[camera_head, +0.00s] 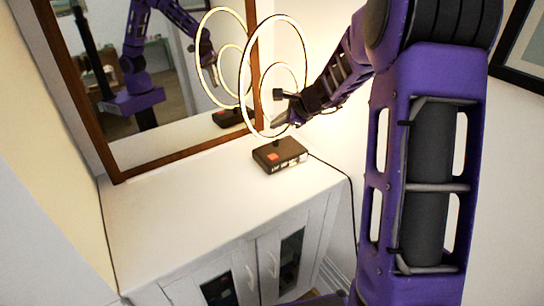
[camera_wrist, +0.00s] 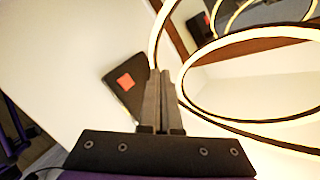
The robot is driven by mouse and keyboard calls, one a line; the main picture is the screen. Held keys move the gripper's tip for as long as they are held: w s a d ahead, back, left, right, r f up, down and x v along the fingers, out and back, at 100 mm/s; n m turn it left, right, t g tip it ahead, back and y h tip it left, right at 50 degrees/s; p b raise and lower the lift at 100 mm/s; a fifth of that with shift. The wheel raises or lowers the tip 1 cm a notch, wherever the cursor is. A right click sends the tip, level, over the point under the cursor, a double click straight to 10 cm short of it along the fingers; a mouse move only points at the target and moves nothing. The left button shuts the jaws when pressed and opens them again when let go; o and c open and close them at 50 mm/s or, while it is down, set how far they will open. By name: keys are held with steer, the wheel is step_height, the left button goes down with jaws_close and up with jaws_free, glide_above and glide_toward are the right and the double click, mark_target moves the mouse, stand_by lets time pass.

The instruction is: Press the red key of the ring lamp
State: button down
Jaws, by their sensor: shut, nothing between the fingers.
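The ring lamp has two glowing rings (camera_head: 243,85) above a dark box-shaped base (camera_head: 287,160) on the white cabinet. The red key (camera_head: 272,157) is on the left part of the base's top. In the wrist view the red key (camera_wrist: 125,81) shows on the dark base (camera_wrist: 121,96), left of my fingers. My gripper (camera_head: 277,121) is shut and empty, above the base and close to the rings. It also shows in the wrist view (camera_wrist: 160,75), where its fingers hide part of the base. The key and the fingertips look apart.
The white cabinet top (camera_head: 160,205) is clear to the left of the lamp. A wood-framed mirror (camera_head: 110,90) leans behind it and reflects the lamp and my arm. A dark cord (camera_head: 335,168) runs off the right side. A framed picture (camera_head: 525,50) hangs at right.

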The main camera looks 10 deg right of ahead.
mark_target(276, 158)
step_height(276, 158, down, 8)
steer(key=b, duration=0.6)
steer(key=shift+f+b, duration=0.1)
steer(key=shift+b, duration=0.2)
steer(key=shift+f, duration=0.3)
stand_by(1.3)
steer(key=shift+f, duration=0.4)
steer(key=shift+f, duration=0.45)
stand_by(0.5)
stand_by(0.4)
steer(key=shift+r+p, duration=0.45)
steer(key=shift+r, duration=0.4)
steer(key=shift+r+p, duration=2.05)
steer(key=shift+r, duration=0.45)
